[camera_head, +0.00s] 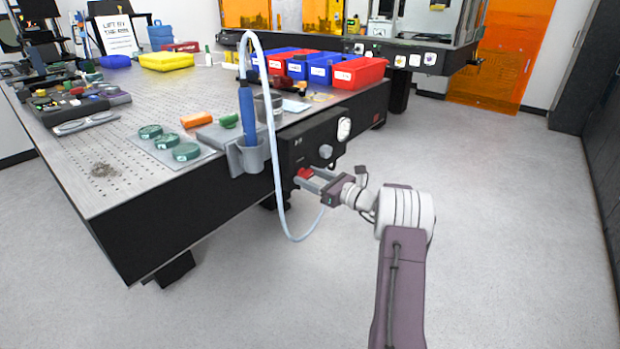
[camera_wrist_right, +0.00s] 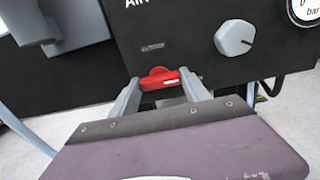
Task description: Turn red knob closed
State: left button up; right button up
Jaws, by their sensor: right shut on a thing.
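The red knob (camera_head: 305,173) is on the front of a black panel (camera_head: 296,150) at the table's side. In the right wrist view the red knob (camera_wrist_right: 160,78) sits between the two fingers, its bar lying roughly level. My right gripper (camera_head: 308,179) is shut on the red knob; it also shows in the right wrist view (camera_wrist_right: 160,84). The fingers hide the knob's outer ends in part. My left gripper is not in view.
A grey knob (camera_wrist_right: 234,38) and a pressure gauge (camera_head: 344,128) are on the same panel. A pale hose (camera_head: 274,180) hangs in a loop left of the gripper. A grey holder (camera_head: 247,158) with a blue tool (camera_head: 246,112) is at the table edge. Open floor lies to the right.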

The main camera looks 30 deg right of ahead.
jog(key=shift+f, duration=0.1)
jog(key=shift+f+n+b, duration=0.1)
jog(key=shift+n+b, duration=0.8)
jog(key=shift+b, duration=0.1)
jog(key=shift+n+b, duration=8.2)
jog(key=shift+b, duration=0.9)
jog(key=o, duration=1.4)
jog(key=shift+r, duration=0.2)
